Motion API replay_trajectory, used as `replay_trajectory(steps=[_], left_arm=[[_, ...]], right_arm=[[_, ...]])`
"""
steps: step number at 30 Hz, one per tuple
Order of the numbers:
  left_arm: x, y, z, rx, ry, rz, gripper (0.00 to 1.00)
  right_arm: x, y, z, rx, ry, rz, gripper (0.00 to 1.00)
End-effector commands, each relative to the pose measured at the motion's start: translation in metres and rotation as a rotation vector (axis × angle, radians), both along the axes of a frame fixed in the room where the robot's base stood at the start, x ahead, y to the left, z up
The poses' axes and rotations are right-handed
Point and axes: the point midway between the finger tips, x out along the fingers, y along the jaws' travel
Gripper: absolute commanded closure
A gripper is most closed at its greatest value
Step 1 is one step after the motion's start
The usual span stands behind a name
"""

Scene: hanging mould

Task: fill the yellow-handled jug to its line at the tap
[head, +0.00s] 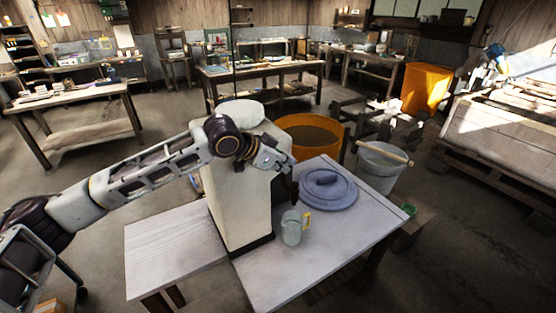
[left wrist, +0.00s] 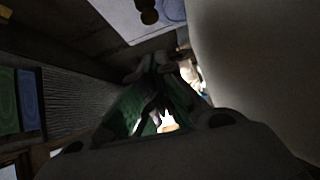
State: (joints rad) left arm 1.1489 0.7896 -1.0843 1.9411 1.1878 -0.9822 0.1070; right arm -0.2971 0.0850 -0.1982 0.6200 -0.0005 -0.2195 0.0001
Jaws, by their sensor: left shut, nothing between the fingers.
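The jug (head: 292,229) is a pale, see-through vessel with a yellow handle (head: 307,221) on its right side. It stands upright on the grey table, in front of the tall white dispenser (head: 232,195). A dark part that looks like the tap (head: 290,187) sticks out above the jug. The jug's line and water level are too small to make out. My left gripper (head: 287,165) is shut and empty, beside the dispenser's upper right and above the tap. Its dark fingers also show in the left wrist view (left wrist: 160,68). My right gripper is not in view.
A round blue lid (head: 342,194) lies on the table (head: 283,275), right of the jug. An orange tub (head: 302,150) and a grey bucket (head: 380,172) stand behind. The table's front and right parts are clear. Workbenches line the back.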

Motion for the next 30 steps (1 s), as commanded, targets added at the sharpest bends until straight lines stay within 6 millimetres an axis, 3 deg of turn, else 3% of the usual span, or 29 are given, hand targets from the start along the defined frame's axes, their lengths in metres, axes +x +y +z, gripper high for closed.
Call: replay_trajectory(steps=[10, 18, 30], left_arm=[[0.022, -0.027, -0.028, 0.000, -0.001, -0.001, 1.00], [0.025, -0.025, -0.058, 0.001, 0.001, 0.002, 1.00], [0.026, -0.025, -0.068, 0.001, 0.000, 0.001, 1.00]], right_arm=[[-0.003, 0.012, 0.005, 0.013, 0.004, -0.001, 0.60], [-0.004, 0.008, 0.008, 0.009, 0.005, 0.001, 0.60], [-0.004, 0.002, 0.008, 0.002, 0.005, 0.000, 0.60]])
